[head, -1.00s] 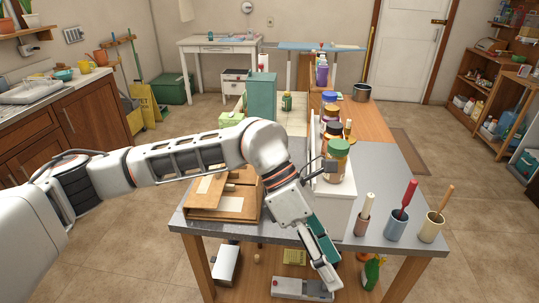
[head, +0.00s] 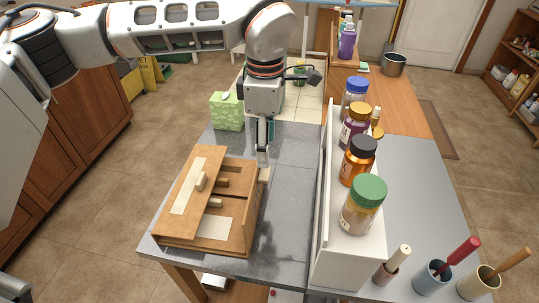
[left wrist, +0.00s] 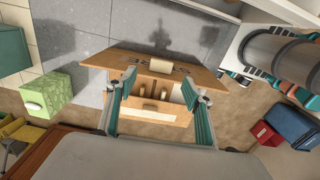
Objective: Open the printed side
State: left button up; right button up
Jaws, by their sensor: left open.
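A wooden box (head: 172,225) stands on the grey table in the head view. An angled top panel (head: 181,208) carries a pale strip and a short wooden knob (head: 201,181). Another pale patch and small pegs show beside it. In the left wrist view the box's wide wooden panel (left wrist: 202,76) bears dark printed marks, partly hidden behind a knob (left wrist: 161,67). My left gripper (head: 263,168) points down at the box's right edge; in the left wrist view its teal fingers (left wrist: 155,90) are spread apart with nothing clamped. Contact with the box is unclear. My right gripper is out of view.
A white raised shelf (head: 345,248) with several capped jars stands right of the box. A green patterned carton (head: 227,112) is behind it. Cups with tools, such as a blue one (head: 432,277), stand front right. The grey tabletop between box and shelf is clear.

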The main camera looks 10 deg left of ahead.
aim_at(266, 173)
pick_arm(q)
notch_tip(266, 173, down, 8)
jog(key=shift+s+r, duration=0.15)
jog(key=shift+r, duration=0.1)
grip_shut()
